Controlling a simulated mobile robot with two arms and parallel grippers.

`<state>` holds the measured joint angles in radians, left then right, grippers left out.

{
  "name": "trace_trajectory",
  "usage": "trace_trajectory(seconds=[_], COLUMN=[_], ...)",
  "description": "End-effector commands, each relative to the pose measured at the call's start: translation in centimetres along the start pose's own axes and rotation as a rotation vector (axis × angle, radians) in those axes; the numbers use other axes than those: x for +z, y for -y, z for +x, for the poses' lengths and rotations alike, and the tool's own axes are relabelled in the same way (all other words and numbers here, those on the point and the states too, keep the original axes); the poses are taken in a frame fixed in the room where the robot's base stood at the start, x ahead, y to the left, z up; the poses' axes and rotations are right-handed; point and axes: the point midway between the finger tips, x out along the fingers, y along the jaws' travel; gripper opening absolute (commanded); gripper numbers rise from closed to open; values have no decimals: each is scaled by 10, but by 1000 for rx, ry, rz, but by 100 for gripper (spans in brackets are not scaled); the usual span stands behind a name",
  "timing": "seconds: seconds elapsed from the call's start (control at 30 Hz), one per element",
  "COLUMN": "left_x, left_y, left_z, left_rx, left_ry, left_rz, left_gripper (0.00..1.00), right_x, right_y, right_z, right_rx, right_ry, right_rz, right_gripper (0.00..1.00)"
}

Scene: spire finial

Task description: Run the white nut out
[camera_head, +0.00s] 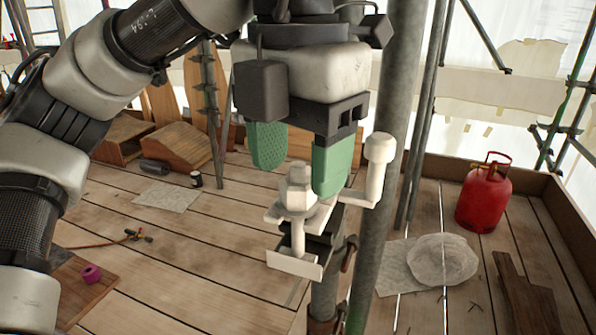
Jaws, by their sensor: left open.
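The white nut (296,192) is a pale hexagonal piece sitting on an upright white bolt (298,236). The bolt rises from a small white bracket (294,263) beside a dark clamp on the scaffold pole. A white crank-like arm with a round knob (379,148) stands to the right of the nut. My left gripper (299,180) comes down from above with two green fingers. It is open, with one finger at each side of the nut in the picture. I cannot tell whether either finger touches it. My right gripper is not in view.
A thick grey scaffold pole (394,120) stands close behind and right of the clamp. Wooden boxes (176,147) stand at the back left. A pink roll (91,273) sits at lower left.

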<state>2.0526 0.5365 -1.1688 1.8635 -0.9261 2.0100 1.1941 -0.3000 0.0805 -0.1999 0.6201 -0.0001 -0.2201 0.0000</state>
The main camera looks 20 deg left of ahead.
Motion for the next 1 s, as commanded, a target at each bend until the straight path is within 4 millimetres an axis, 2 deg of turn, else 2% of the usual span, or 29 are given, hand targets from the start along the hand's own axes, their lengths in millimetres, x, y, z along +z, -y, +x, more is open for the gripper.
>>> trace_trajectory(seconds=[0.03,0.2,0.4,1.0], left_x=[0,0,0,0], left_y=[0,0,0,0], left_z=[-16,-51,-75,-80], left_rx=[2,2,1,0], left_ry=[4,4,1,1], left_rz=[-2,-3,-1,0], left_gripper=[59,59,59,59], right_x=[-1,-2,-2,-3], right_y=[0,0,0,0], right_z=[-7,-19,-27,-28], right_rx=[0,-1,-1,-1], right_ry=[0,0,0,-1], right_rz=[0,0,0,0], right_gripper=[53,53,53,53])
